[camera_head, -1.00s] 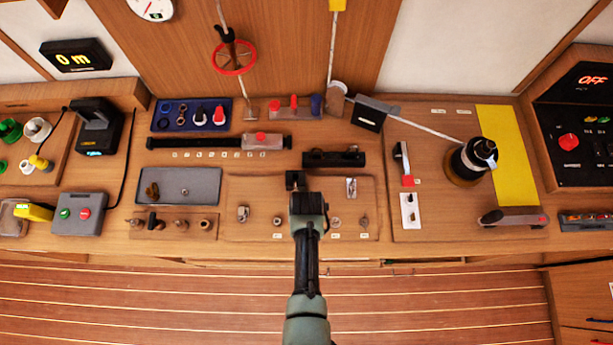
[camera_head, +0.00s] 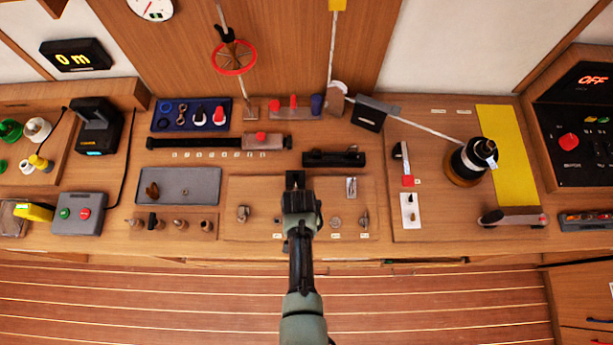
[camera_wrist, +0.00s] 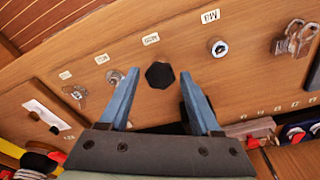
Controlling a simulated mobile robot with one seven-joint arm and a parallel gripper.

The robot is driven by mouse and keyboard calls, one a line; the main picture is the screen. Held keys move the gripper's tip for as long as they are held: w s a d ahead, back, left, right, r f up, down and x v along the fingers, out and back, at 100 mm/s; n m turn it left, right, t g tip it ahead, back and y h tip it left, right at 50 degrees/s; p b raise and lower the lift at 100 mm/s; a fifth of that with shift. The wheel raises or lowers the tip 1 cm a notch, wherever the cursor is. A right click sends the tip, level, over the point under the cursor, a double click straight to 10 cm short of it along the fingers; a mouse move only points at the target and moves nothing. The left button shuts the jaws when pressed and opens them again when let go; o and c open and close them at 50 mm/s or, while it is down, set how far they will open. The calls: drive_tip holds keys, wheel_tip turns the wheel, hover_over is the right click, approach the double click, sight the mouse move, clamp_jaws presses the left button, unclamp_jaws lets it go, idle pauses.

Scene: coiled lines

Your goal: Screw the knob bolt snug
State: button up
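The knob bolt appears to be the black six-sided knob (camera_wrist: 160,75) seen end-on in the wrist view, set in the wooden board (camera_wrist: 245,80). My gripper (camera_wrist: 160,78) is open, with its two blue fingers on either side of the knob in that picture. A gap shows between each finger and the knob. How far the fingertips are above it is hard to tell. In the head view my gripper (camera_head: 295,180) is over the middle of the workbench, and my wrist appears to hide the knob there.
In the wrist view a round metal fitting (camera_wrist: 218,48) and a metal shackle (camera_wrist: 293,38) are right of the knob. Small clear fittings (camera_wrist: 78,92) are to its left. In the head view a black block (camera_head: 334,158) is behind my gripper and a grey tray (camera_head: 205,185) is left.

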drive_tip(key=o, duration=0.6)
drive_tip(key=shift+c, duration=0.2)
drive_tip(key=shift+r, duration=2.55)
drive_tip(key=shift+r, duration=0.2)
wheel_tip(320, 180, up, 12)
drive_tip(key=s+b, duration=0.1)
drive_tip(key=b, duration=0.1)
drive_tip(key=shift+s+a+r+b, duration=0.2)
drive_tip(key=shift+a+r+b, duration=0.05)
drive_tip(key=shift+a+b, duration=0.1)
